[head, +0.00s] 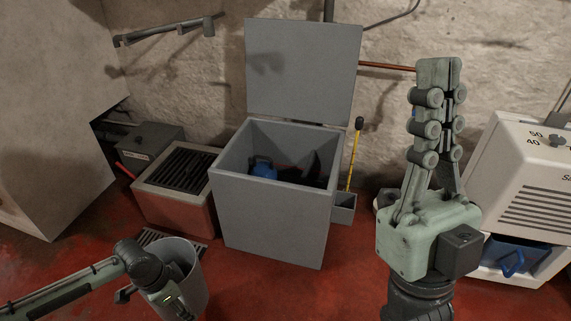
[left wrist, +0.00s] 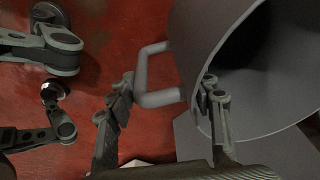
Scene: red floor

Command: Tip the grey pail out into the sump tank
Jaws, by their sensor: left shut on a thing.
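The grey pail (head: 191,268) stands upright or nearly so at the lower left of the head view, in front of the tank. In the left wrist view its wall (left wrist: 205,40), dark mouth and side handle (left wrist: 146,72) show. My left gripper (head: 160,293) is shut on the pail at its handle side; its fingers (left wrist: 165,95) show there. The pail's contents cannot be made out. The grey box-shaped tank (head: 268,226), apparently the sump tank, stands in the middle with its lid (head: 304,70) raised. A blue object (head: 262,167) lies inside. My right gripper (head: 438,75) points up, shut and empty.
A low box with a black grille (head: 178,165) stands left of the tank. A floor grate (head: 165,239) lies behind the pail. A yellow stick (head: 353,160) stands right of the tank. A cream louvred unit (head: 530,180) is at the right. Red floor is clear before the tank.

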